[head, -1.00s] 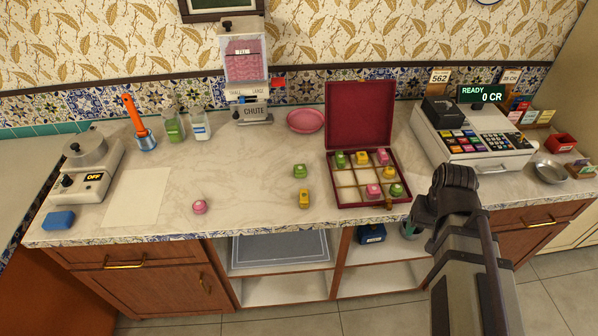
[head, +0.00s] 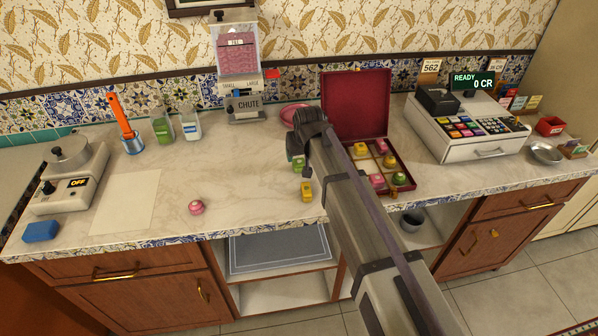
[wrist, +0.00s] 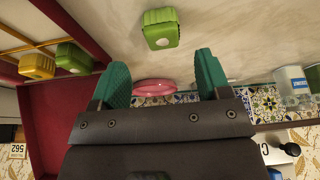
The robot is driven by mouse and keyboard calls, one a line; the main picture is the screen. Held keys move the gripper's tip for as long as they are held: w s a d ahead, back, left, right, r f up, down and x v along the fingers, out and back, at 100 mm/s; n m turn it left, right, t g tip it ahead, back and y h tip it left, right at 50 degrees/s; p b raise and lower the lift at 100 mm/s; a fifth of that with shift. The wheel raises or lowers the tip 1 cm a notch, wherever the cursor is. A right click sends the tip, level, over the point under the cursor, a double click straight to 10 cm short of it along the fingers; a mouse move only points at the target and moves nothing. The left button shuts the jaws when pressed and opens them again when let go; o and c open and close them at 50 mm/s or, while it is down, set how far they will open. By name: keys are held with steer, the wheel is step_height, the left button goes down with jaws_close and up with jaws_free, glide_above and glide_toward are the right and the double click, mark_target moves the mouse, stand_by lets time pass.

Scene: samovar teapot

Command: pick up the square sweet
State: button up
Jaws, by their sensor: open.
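Three loose sweets lie on the counter. A green, blocky sweet (head: 298,161) is partly hidden beside my arm; in the wrist view the green sweet (wrist: 161,28) shows a squarish ridged body and a pale label. A yellow, blocky sweet (head: 306,191) lies nearer the front edge. A pink, round-looking sweet (head: 197,207) lies to the left. My gripper (wrist: 160,62) is open and empty, its two green fingers apart. The green sweet appears beyond the fingertips, roughly in line with the gap, not touched. My fingers are not clear in the head view.
An open red box (head: 400,152) with divided compartments holds several sweets, right of my gripper; its lid (head: 356,103) stands up. A pink dish (wrist: 154,86) and chute dispenser (head: 240,70) stand behind. A cash register (head: 470,130) is at right.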

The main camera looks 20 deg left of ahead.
mark_target(299, 161)
steer(key=b+x, duration=0.5)
steer(key=shift+s+a+f, duration=0.1)
steer(key=shift+a+f, duration=0.05)
steer(key=shift+f, duration=0.1)
steer(key=shift+r, duration=0.3)
steer(key=c, duration=1)
